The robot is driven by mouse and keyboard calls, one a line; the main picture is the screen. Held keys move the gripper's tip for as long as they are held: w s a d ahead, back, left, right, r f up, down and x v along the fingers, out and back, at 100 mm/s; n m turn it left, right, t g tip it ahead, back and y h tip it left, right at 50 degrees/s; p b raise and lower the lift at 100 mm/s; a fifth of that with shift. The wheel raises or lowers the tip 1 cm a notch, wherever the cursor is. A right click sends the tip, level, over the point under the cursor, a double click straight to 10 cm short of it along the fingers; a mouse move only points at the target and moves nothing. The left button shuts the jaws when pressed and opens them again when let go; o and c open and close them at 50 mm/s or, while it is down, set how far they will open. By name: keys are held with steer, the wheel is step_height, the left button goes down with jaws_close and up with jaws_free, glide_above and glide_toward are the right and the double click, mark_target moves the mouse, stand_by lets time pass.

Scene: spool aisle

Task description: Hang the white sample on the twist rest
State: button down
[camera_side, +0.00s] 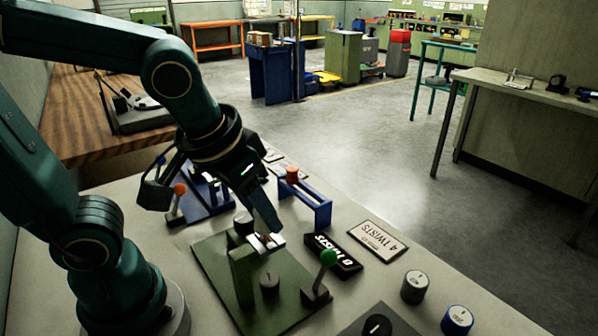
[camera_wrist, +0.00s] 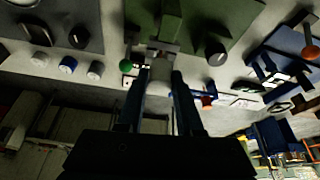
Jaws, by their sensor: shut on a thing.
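My gripper (camera_side: 268,230) points down at the top of the green upright fixture (camera_side: 243,275) on a green base plate. In the wrist view its two fingers (camera_wrist: 166,95) are shut on the white sample (camera_wrist: 159,78), which is pale and short. The far end of the sample meets the metallic jaw at the fixture's top (camera_wrist: 160,47); I cannot tell whether that jaw grips it. In the side view the fingers mostly hide the sample. A blue bracket (camera_side: 318,213) with an orange piece (camera_side: 292,174) stands behind; I cannot tell whether it is the twist rest.
A green-knobbed lever (camera_side: 328,258) stands right of the fixture. A black twists sign (camera_side: 333,254) and a white "4 TWISTS" sign (camera_side: 371,239) lie beyond it. Grey (camera_side: 415,287) and blue (camera_side: 457,320) round pieces sit front right. An orange-knobbed lever (camera_side: 180,191) stands behind left.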

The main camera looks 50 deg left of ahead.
steer(key=shift+f, duration=0.95)
steer(key=shift+c, duration=2.4)
jaws_free()
steer(key=shift+r, duration=0.1)
steer(key=shift+v, duration=2.45)
